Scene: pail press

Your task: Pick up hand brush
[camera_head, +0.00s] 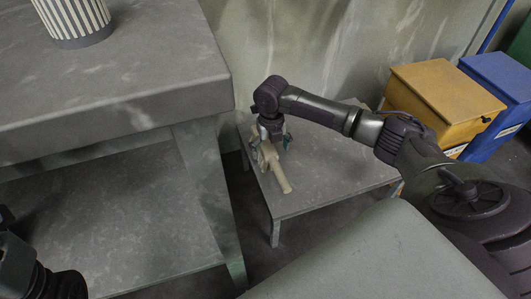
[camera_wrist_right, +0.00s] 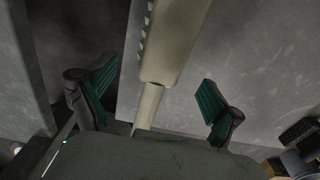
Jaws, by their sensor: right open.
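The beige hand brush (camera_head: 275,172) lies on the low grey table (camera_head: 332,190), its handle pointing toward the table's front edge. My right gripper (camera_head: 270,137) is above the brush's far part and partly hides it. In the right wrist view, the pale brush (camera_wrist_right: 172,42) runs between the two spread green-padded fingers of my right gripper (camera_wrist_right: 158,88). The fingers show gaps on both sides of the brush and appear not to touch it. Its lower end goes out of sight behind the gripper body. Dark parts of my left arm show at the lower left of the head view, without clear fingers.
A higher grey workbench (camera_head: 120,95) with a striped pail (camera_head: 75,22) stands left of the low table. A yellow box (camera_head: 440,100) and a blue box (camera_head: 497,85) stand at the right back. The low table's right part is clear.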

